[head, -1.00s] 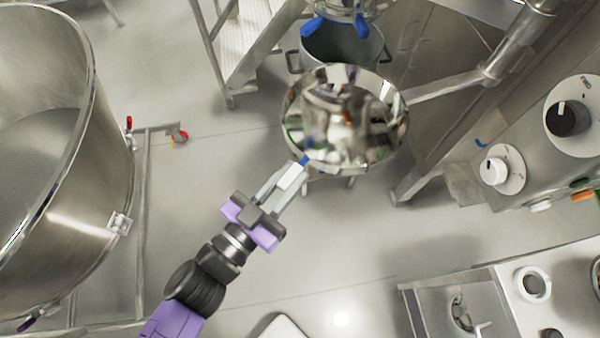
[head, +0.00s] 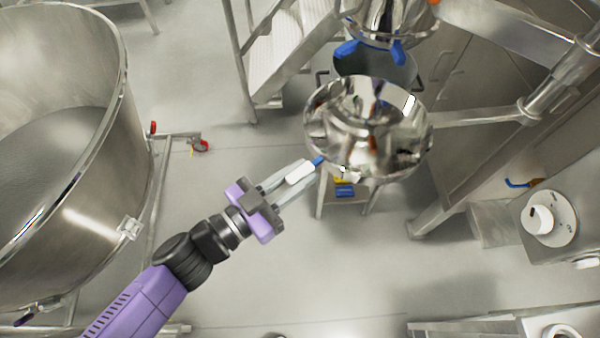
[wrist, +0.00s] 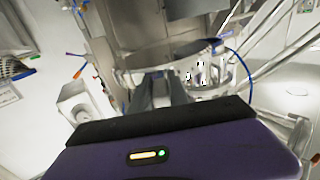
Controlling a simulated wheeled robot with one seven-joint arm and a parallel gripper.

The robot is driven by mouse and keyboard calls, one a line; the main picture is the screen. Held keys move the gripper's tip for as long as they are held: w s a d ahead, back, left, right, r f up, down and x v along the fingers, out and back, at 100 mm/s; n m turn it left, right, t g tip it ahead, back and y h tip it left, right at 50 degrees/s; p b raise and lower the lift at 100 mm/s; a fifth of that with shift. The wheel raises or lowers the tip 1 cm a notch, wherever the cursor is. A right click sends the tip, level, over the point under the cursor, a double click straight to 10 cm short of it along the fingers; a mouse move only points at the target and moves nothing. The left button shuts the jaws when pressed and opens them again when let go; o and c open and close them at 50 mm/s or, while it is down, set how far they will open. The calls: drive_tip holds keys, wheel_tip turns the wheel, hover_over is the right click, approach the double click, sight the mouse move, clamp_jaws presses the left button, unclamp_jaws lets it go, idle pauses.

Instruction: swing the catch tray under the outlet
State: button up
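The catch tray (head: 368,172) is a shiny round steel bowl on a side arm (head: 475,116). It is right of centre in the head view, and its rim and curved side show in the wrist view (wrist: 212,72). My gripper (head: 312,168) reaches it from the lower left. Its fingers are closed around a short handle with a blue end (head: 319,160) at the tray's near-left rim. The fingers partly hide the handle. The outlet (head: 392,28), a steel fitting with blue clamps, is above the tray in the picture, and the tray appears offset from it.
A large steel vessel (head: 75,170) fills the left side. White-treaded steps (head: 285,55) and a dark-mouthed pot (head: 374,72) are behind the tray. A small stand (head: 345,190) is below it. A panel with a white knob (head: 540,220) is at right.

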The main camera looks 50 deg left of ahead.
drive_tip(key=o, duration=0.3)
drive_tip(key=shift+s+a+f, duration=0.1)
drive_tip(key=shift+s+f, duration=0.05)
drive_tip(key=shift+o, duration=0.2)
drive_tip(key=s+b, duration=0.1)
drive_tip(key=s, duration=0.6)
drive_tip(key=shift+s, duration=0.35)
